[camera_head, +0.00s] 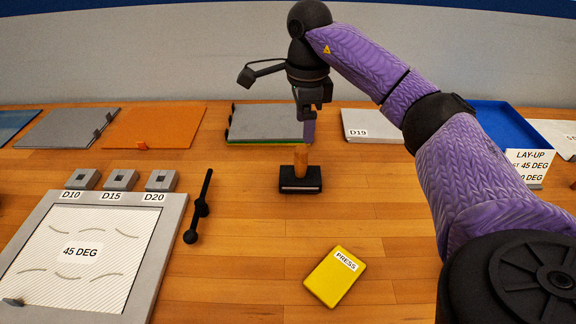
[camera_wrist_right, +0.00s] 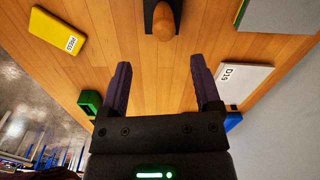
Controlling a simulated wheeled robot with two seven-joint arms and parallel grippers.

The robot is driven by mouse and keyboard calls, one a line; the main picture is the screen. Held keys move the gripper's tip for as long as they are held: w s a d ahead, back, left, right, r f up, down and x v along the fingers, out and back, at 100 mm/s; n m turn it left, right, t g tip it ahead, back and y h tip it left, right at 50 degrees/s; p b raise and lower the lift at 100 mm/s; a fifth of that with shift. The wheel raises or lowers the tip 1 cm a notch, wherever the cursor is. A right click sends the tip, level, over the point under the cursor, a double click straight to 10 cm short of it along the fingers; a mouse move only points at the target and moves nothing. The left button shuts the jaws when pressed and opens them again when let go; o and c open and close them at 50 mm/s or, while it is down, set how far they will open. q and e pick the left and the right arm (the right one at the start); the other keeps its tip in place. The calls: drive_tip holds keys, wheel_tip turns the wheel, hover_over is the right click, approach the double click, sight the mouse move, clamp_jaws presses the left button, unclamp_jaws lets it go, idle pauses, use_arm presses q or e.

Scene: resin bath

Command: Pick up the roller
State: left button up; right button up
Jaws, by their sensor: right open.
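A tool with an upright wooden handle (camera_head: 301,158) on a black block base (camera_head: 300,186) stands on the table, below my right gripper. The right wrist view shows its handle (camera_wrist_right: 164,22) beyond the fingertips, roughly centred between them. A slim black rod-like tool with a rounded end (camera_head: 200,208) lies to its left. I cannot tell for certain which of the two is the roller. My right gripper (camera_head: 309,128) is open and empty, its fingers apart in the right wrist view (camera_wrist_right: 160,70), touching nothing. My left gripper is out of view.
A yellow PRESS block (camera_head: 337,277) lies in front. A grey-framed 45 DEG panel (camera_head: 150,258) and small D10, D15 and D20 blocks (camera_head: 120,180) are on the left. Flat plates, a D19 sheet (camera_head: 372,124) and a blue tray (camera_head: 500,113) line the back. Table around the wooden-handled tool is clear.

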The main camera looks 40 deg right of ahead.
sight(302, 147)
drive_tip(key=f+b, duration=0.1)
drive_tip(key=f, duration=0.2)
drive_tip(key=f+b, duration=0.1)
drive_tip(key=f, duration=0.2)
drive_tip(key=f+b, duration=0.1)
drive_tip(key=f, duration=0.2)
drive_tip(key=shift+w+d, duration=0.1)
drive_tip(key=shift+w, duration=0.15)
drive_tip(key=shift+f, duration=0.35)
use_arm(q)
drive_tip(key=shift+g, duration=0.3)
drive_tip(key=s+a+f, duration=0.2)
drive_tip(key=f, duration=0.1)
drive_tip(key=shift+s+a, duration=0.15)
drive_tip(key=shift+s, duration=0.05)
use_arm(e)
drive_tip(key=shift+r, duration=0.15)
drive_tip(key=shift+c, duration=0.4)
drive_tip(key=c, duration=0.7)
clamp_jaws()
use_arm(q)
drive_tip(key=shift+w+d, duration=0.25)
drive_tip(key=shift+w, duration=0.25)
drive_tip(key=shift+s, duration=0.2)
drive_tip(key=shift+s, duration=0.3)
